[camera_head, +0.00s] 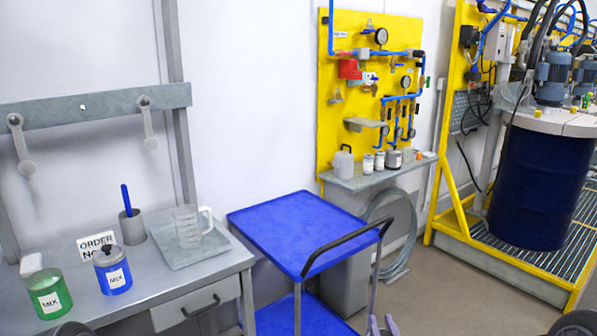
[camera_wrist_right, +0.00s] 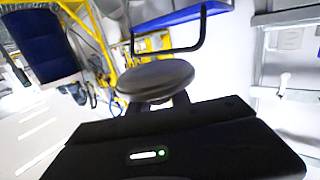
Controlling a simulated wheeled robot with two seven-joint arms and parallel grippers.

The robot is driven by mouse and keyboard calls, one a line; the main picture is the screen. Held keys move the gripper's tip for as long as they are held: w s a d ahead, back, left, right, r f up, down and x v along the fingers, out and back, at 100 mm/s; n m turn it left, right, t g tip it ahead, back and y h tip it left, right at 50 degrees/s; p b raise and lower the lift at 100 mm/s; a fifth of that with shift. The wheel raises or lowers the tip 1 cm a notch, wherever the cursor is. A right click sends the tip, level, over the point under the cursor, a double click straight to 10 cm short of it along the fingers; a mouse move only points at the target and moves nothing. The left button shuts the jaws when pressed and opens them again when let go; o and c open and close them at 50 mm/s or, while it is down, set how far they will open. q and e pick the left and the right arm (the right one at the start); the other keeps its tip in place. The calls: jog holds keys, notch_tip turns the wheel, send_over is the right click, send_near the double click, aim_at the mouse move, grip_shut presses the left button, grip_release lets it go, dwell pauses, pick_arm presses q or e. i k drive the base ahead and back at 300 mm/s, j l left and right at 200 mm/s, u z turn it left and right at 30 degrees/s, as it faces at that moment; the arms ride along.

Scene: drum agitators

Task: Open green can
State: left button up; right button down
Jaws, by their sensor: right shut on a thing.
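The green can (camera_head: 50,295) is a see-through jar with green contents and a MIX label. It stands upright at the left front of the grey bench, and its top looks uncovered. My right gripper (camera_wrist_right: 158,101) is shut on a round grey lid (camera_wrist_right: 155,78), seen in the right wrist view. The lid is held away from the bench, with the trolley handle behind it. The fingertips are mostly hidden under the lid. My left gripper is not in view.
A blue MIX can (camera_head: 113,272) with a dark lid stands right of the green can. A pale block (camera_head: 31,264) is behind the green can. A tray (camera_head: 188,245) holds a clear jug (camera_head: 189,227). A blue trolley (camera_head: 300,228) with an empty top stands right of the bench (camera_head: 160,290).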

aim_at(47, 290)
jog(key=i+l, duration=0.15)
jog(key=l, duration=0.3)
jog(key=i+l, duration=0.1)
jog(key=l, duration=0.3)
jog(key=u, duration=2.5)
